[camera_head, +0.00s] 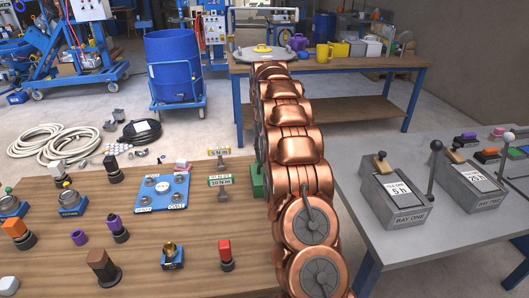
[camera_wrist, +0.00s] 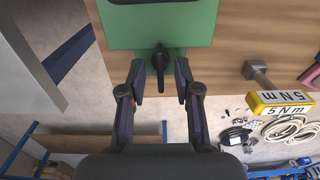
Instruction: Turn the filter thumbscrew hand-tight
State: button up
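A small black thumbscrew (camera_wrist: 160,57) with a wing-like head stands on a green block (camera_wrist: 190,30) in the wrist view. My gripper (camera_wrist: 160,78) is open, with one dark fingertip on each side of the thumbscrew and a visible gap to both. It appears to hold nothing. In the head view the green block (camera_head: 257,181) shows only as a sliver at the wooden table's right side. My copper arm hides the rest of it, the thumbscrew and my gripper there.
A grey table (camera_head: 410,250) with two bay boxes stands right.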

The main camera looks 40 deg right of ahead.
notch_tip(320, 180, up, 7)
jog(key=shift+w+f, duration=0.1)
jog(key=shift+f, duration=0.05)
jog(key=shift+r, duration=0.45)
dwell(0.7)
jog(key=s+a+r+n+p, duration=0.1)
jog(key=s+a+r, duration=0.2)
jog(key=s+a, duration=0.35)
jog(key=s+a+r+n+g+p, duration=0.1)
jog(key=s+a+r, duration=0.1)
jog(key=s+a, duration=0.45)
jog(key=s+a+r+n+p, duration=0.1)
jog(key=s+a+r, duration=0.25)
jog(key=a, duration=0.45)
jog(key=s+a+f, duration=0.2)
jog(key=s+a, duration=0.1)
jog(key=s, duration=0.6)
jog(key=s+a+f+n+p, duration=0.1)
jog(key=s+a+f, duration=0.1)
jog(key=s, duration=0.7)
jog(key=s+a+f+n+p, duration=0.1)
jog(key=s+a, duration=0.3)
jog(key=s, duration=0.5)
jog(key=shift+s+f+g, duration=0.3)
jog(key=shift+f+g, duration=0.1)
jog(key=shift+f, duration=0.2)
